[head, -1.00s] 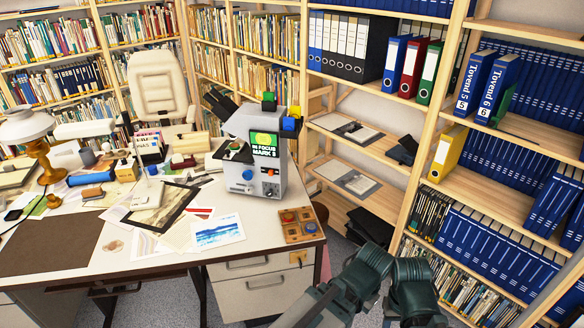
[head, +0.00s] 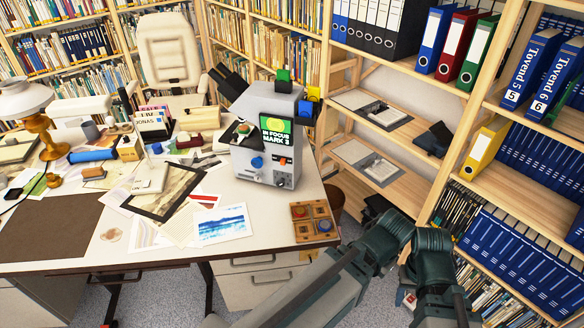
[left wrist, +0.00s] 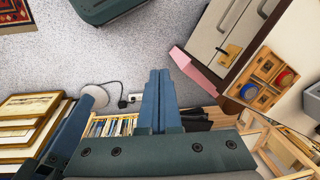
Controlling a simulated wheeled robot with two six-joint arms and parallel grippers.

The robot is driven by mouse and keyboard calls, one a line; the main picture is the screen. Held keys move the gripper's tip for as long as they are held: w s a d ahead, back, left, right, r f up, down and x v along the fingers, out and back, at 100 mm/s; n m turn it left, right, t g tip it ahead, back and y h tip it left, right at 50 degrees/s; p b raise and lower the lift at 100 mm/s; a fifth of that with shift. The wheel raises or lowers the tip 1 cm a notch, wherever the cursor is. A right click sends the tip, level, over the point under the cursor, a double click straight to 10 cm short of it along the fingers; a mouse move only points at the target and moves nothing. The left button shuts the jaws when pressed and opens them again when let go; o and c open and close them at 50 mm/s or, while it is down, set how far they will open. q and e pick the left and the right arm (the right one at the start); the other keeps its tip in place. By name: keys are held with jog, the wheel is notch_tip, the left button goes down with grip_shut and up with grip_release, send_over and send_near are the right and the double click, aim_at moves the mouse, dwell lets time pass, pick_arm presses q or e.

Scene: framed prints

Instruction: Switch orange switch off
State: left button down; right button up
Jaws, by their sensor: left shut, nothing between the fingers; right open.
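A small orange-yellow plate with a lever sits on the desk's drawer front in the left wrist view (left wrist: 230,51). An orange knob (head: 283,161) also shows on the grey microscope (head: 262,125); I cannot tell which of the two is the orange switch. My left gripper (left wrist: 158,78) is shut and empty, over the floor, apart from the plate. My right gripper (head: 445,303) is open, low at the right by the bookcase; its fingertips are hard to make out.
A wooden board (head: 314,220) with red and blue buttons lies on the desk corner. Prints and papers cover the desk. A bookcase with blue binders (head: 520,255) stands close at right. Stacked frames (left wrist: 30,125) stand low left. Grey floor (left wrist: 130,60) lies between.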

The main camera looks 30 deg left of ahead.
pick_arm(q)
jog(key=w+a+f+t+y+b, duration=0.2)
jog(key=w+a+f+y+b, duration=0.1)
jog(key=w+a+b, duration=0.3)
jog(key=w+a+f+t+y+b, duration=0.2)
jog(key=w+a+y+b, duration=0.15)
jog(key=w+a, duration=0.35)
jog(key=w+a+r+m+t+y+b, duration=0.2)
jog(key=w+a+r+t+y+b, duration=0.4)
jog(key=a+b, duration=0.4)
jog(key=shift+w+a+r+m+y, duration=0.35)
jog(key=shift+w+a+y, duration=0.2)
jog(key=shift+w, duration=0.7)
jog(key=shift+a+f, duration=0.1)
send_near(286, 161)
jog(key=w, duration=0.2)
jog(key=w+a, duration=0.1)
jog(key=w, duration=0.1)
jog(key=shift+w+a+f, duration=0.15)
jog(key=shift+w, duration=0.15)
jog(key=shift+s+a, duration=0.25)
jog(key=shift+a, duration=0.3)
jog(key=shift+s+a, duration=0.25)
jog(key=shift+a, duration=0.3)
jog(key=shift+s+a, duration=0.15)
jog(key=shift+a, duration=0.5)
